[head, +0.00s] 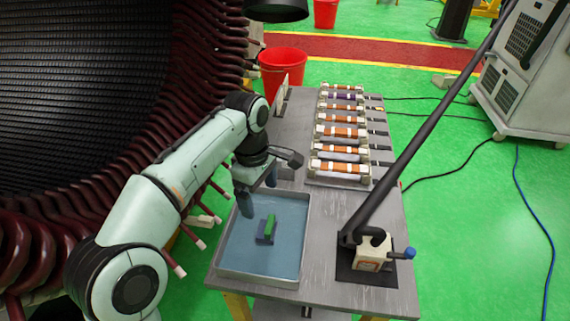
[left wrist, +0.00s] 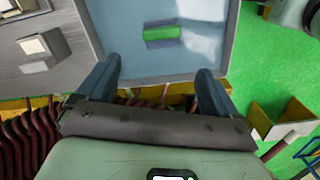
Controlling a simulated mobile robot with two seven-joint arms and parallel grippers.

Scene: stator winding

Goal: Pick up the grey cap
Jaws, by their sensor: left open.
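A small green block (head: 271,223) lies in the blue-floored tray (head: 222,262) with a dark grey-blue piece (head: 263,236) against it. The green block also shows in the left wrist view (left wrist: 162,34), with grey-blue along its edges. The grey-blue piece may be the grey cap; I cannot tell for sure. My left gripper (head: 258,192) is open and empty above the tray's far part. In the left wrist view my left gripper's fingers (left wrist: 158,72) are wide apart, and the block lies beyond their tips. My right gripper is not in view.
A rack of several orange-and-white coils (head: 341,132) stands behind the tray on the grey table (head: 300,107). A dark slanted pole (head: 425,127) and a cream block (head: 371,250) stand to the right. The large stator (head: 205,75) is close on the left. The tray around the block is clear.

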